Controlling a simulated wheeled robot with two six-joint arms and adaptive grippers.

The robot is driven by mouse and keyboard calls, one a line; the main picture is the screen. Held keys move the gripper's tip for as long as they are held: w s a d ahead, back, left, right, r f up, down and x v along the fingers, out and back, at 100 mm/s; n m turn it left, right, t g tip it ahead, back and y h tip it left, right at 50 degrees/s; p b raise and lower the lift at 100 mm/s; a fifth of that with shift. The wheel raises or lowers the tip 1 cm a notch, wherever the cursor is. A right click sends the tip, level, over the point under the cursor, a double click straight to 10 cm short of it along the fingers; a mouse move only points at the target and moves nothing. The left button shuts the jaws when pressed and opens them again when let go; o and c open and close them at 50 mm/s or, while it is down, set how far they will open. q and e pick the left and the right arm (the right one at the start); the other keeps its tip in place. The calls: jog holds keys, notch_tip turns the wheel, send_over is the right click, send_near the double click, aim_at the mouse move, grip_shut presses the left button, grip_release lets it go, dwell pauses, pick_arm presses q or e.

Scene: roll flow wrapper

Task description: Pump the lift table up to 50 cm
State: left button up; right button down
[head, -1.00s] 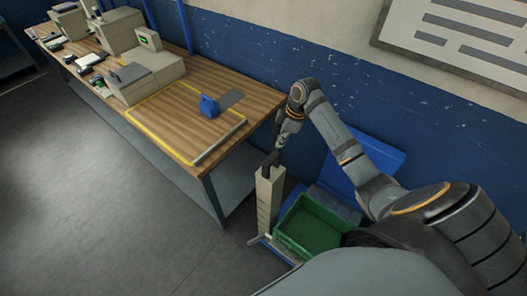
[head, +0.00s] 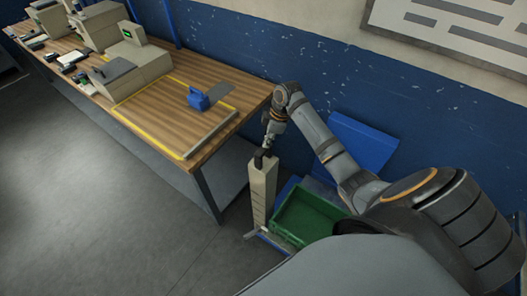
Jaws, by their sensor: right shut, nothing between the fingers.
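The lift table shows low beside the bench, as a blue frame (head: 272,240) under a green crate. A beige column (head: 262,190) stands at its left end, with a short dark lever or handle (head: 261,157) on top. My right gripper (head: 267,147) is right at this dark part, shut, with nothing visible between its fingers. It points down; whether it touches the dark part I cannot tell. The table's height reading is not visible. My left gripper is out of view.
The green crate (head: 308,217) is empty, and a blue panel (head: 362,143) stands behind it by the wall. The wooden bench (head: 165,118) holds a blue tool (head: 199,99) and several beige devices. Grey floor in front is clear.

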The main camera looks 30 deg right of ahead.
aim_at(269, 150)
jog(key=shift+f, duration=0.3)
jog(key=b+x, duration=0.2)
jog(key=x, duration=0.1)
jog(key=d+b+x, duration=0.1)
jog(key=x, duration=0.1)
jog(key=shift+s+a+f, duration=0.1)
jog(key=shift+s+f, duration=0.15)
jog(key=shift+s, duration=0.05)
jog(key=shift+r, duration=0.25)
jog(key=shift+s+d+r+p, duration=0.1)
jog(key=shift+d+r+p, duration=0.15)
jog(key=shift+p, duration=0.3)
jog(key=shift+s+d+r+p, duration=0.55)
jog(key=shift+d+p, duration=0.25)
jog(key=shift+p, duration=0.45)
jog(key=shift+s+d+f, duration=0.15)
jog(key=shift+d, duration=0.1)
jog(key=shift+d+f, duration=0.1)
jog(key=shift+r, duration=0.35)
jog(key=v, duration=1.1)
jog(key=shift+s, duration=0.2)
